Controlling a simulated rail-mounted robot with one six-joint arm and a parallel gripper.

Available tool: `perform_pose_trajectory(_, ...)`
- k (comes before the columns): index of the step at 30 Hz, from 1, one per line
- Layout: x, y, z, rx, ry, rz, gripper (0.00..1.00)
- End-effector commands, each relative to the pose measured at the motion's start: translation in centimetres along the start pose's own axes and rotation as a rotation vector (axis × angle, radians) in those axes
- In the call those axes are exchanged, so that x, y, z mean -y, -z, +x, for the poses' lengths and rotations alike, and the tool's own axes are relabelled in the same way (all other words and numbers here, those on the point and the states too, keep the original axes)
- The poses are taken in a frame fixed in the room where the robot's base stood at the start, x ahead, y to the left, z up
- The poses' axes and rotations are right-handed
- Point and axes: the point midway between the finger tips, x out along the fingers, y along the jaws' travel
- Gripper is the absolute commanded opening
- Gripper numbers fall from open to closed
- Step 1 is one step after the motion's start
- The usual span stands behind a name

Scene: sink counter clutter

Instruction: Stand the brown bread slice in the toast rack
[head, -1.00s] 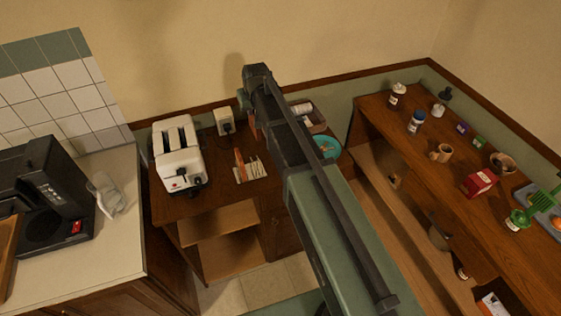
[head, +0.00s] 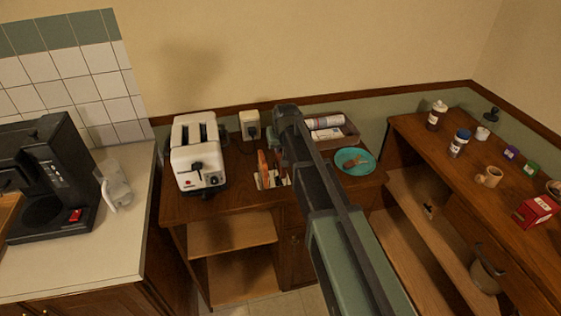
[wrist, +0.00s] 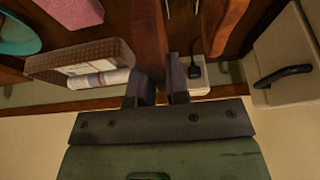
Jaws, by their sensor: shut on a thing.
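The brown bread slice (wrist: 150,35) shows edge-on between the fingers of my gripper (wrist: 160,82) in the wrist view. The fingers are shut on it. In the head view my arm's end covers the fingertips and the held slice. The toast rack (head: 272,181) stands on the wooden counter, right of the toaster and just left of my arm in the head view. An orange-brown upright piece (head: 262,162) shows at the rack's left side. My arm partly hides the rack. I cannot tell the height of the held slice above it.
A white toaster (head: 198,158) stands left of the rack, with a wall socket and plug (head: 250,125) behind. A coffee machine (head: 45,180) stands far left.

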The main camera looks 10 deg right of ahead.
Motion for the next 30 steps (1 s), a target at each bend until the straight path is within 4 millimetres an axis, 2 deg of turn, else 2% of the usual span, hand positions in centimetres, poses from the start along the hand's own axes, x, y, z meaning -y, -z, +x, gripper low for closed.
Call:
perform_pose_trajectory(1,0.0,-0.8,1.9,0.000,0.000,0.000,0.00)
perform_pose_trajectory(4,0.0,-1.4,3.5,0.000,0.000,0.000,0.00)
perform_pose_trajectory(11,0.0,-1.2,3.0,0.000,0.000,0.000,0.00)
perform_pose_trajectory(15,0.0,-1.4,3.5,0.000,0.000,0.000,0.00)
perform_pose_trajectory(16,0.0,-1.4,3.5,0.000,0.000,0.000,0.16)
perform_pose_trajectory(21,0.0,-1.4,3.3,0.000,0.000,0.000,0.40)
perform_pose_trajectory(30,0.0,-1.2,3.0,0.000,0.000,0.000,0.40)
